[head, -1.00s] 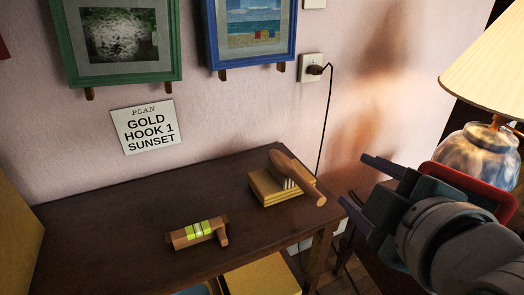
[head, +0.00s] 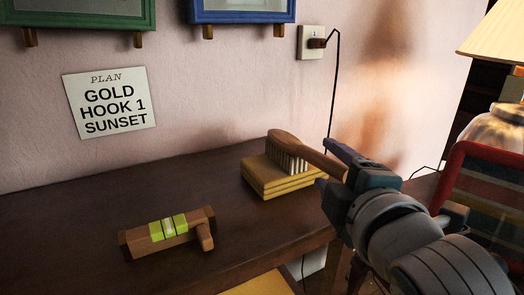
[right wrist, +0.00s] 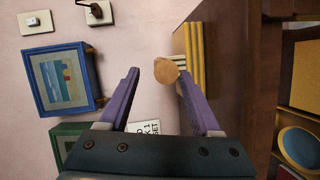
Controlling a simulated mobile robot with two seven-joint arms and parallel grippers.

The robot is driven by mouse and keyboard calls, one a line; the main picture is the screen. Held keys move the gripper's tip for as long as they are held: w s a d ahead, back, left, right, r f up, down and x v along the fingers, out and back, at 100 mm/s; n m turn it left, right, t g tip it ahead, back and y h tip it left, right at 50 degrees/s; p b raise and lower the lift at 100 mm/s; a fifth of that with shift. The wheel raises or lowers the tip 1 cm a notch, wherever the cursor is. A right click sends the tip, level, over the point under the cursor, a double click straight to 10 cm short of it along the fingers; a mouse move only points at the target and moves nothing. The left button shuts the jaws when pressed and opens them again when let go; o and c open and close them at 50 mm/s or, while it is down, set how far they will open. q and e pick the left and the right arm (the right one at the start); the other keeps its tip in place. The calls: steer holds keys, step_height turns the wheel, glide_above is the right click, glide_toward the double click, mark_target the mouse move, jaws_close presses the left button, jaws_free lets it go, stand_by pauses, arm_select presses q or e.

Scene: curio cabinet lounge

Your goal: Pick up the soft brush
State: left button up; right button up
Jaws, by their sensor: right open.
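The soft brush (head: 288,143) has a brown wooden back and handle and pale bristles. It lies bristles down on a stack of yellow blocks or books (head: 262,176), its handle sticking out to the right past the stack. My right gripper (head: 328,168) is open at the handle's end. In the right wrist view the handle's round end (right wrist: 166,71) shows between the two spread purple fingers (right wrist: 158,76), nearer the right one. I cannot tell whether either finger touches it. My left gripper is in neither view.
A wooden spirit level (head: 167,231) with a green vial lies on the dark table (head: 60,215) at front left. A plan sign (head: 110,102) and framed pictures (head: 241,10) hang on the wall. A black cord runs from a socket (head: 311,42) behind the brush. A lamp (head: 495,128) stands right.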

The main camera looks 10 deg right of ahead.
mark_target(315, 158)
steer(key=w, duration=0.1)
steer(key=w+b, duration=0.1)
steer(key=w+f+b, duration=0.1)
steer(key=w, duration=0.1)
steer(key=shift+w+a+f, duration=0.1)
steer(key=shift+a, duration=0.15)
steer(key=shift+w, duration=0.5)
jaws_close()
